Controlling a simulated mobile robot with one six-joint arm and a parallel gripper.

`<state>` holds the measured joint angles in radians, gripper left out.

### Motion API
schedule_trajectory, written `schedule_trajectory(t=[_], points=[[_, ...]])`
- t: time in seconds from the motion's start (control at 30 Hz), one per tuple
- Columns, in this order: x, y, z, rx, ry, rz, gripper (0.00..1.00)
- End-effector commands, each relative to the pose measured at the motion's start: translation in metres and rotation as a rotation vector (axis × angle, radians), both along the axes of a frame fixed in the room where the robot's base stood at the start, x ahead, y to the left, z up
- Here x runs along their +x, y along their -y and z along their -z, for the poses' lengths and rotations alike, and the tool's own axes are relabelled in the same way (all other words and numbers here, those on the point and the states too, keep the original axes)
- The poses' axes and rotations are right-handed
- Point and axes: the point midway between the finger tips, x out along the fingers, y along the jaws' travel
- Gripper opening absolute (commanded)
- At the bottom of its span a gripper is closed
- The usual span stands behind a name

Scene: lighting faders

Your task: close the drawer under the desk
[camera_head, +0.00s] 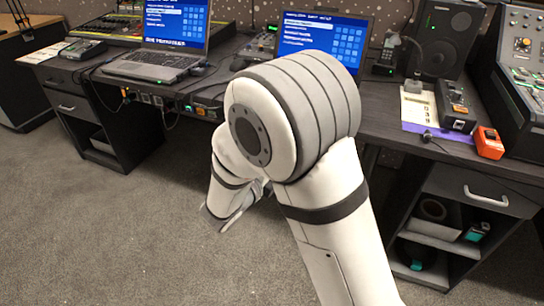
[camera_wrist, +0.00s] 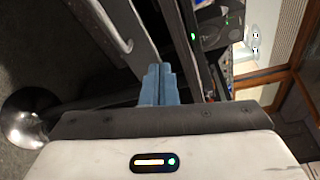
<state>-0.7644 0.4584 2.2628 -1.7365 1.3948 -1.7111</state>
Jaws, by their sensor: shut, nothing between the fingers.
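My gripper (camera_wrist: 158,72) is shut and empty, its blue-grey fingers together in the wrist view. A grey drawer front with a pale bar handle (camera_wrist: 118,32) stands just left of the fingertips there; I cannot tell whether they touch. In the head view my arm hides much of my gripper and the middle of the desk (camera_head: 395,120). A left drawer (camera_head: 66,104) and a right drawer (camera_head: 484,192) show under the desk, each with a bar handle. I cannot tell how far either stands out, or which one the wrist view shows.
Open shelves lie below both drawers; the right shelf (camera_head: 430,240) holds small items. A laptop (camera_head: 155,65), a speaker (camera_head: 447,38), a mixing console (camera_head: 525,50) and an orange box (camera_head: 488,143) stand on the desk. Cables hang under its edge. The carpet (camera_head: 120,240) at front left is clear.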

Motion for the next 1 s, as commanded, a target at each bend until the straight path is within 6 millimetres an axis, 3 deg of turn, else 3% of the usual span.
schedule_trajectory(t=[0.03,0.1,0.27,0.43,0.8,1.0], points=[[0.002,-0.024,0.023,-0.093,-0.020,-0.083,0.00],[0.004,-0.047,0.032,-0.191,-0.032,-0.166,0.00],[0.009,-0.069,0.040,-0.289,-0.041,-0.243,0.00],[0.029,-0.061,0.040,-0.292,-0.040,-0.242,0.00],[0.102,-0.034,0.041,-0.289,-0.039,-0.241,0.00],[0.127,-0.025,0.040,-0.288,-0.040,-0.244,0.00]])
